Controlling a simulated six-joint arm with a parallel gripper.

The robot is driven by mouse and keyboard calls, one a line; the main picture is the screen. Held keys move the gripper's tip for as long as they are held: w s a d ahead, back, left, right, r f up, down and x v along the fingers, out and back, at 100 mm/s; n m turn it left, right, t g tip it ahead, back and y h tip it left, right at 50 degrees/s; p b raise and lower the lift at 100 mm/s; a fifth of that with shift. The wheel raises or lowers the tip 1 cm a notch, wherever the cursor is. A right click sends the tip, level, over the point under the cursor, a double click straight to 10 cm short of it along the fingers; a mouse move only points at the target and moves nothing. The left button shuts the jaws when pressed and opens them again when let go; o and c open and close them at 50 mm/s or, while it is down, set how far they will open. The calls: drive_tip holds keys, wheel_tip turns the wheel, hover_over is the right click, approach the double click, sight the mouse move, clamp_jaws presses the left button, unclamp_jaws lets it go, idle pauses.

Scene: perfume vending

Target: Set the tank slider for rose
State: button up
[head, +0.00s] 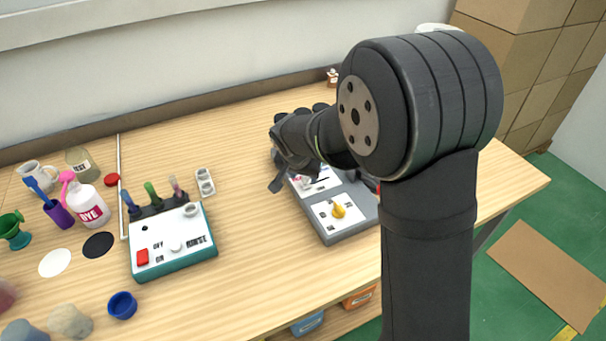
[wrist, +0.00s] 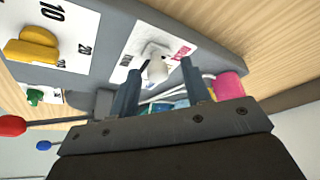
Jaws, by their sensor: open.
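The grey machine (head: 335,230) stands on the table to the right of centre, partly hidden by my arm. In the wrist view a white slider knob (wrist: 155,68) stands on a white plate (wrist: 128,66) with a pink label (wrist: 183,51). My gripper (wrist: 160,66) is open, its two fingers on either side of the knob in the picture. I cannot tell whether they touch it. In the head view my gripper (head: 277,170) is over the machine's left side. The label's text is unreadable.
A yellow dial knob (head: 338,211) sits on the machine's front plate. Red (wrist: 12,126) and blue (wrist: 43,145) ball-ended levers and a pink cylinder (wrist: 229,84) are close to my gripper.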

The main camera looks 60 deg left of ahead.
drive_tip(key=v, duration=1.7)
drive_tip(key=shift+r, duration=0.15)
drive_tip(key=x, duration=1.7)
drive_tip(key=shift+f, duration=0.2)
drive_tip(key=shift+r, duration=0.1)
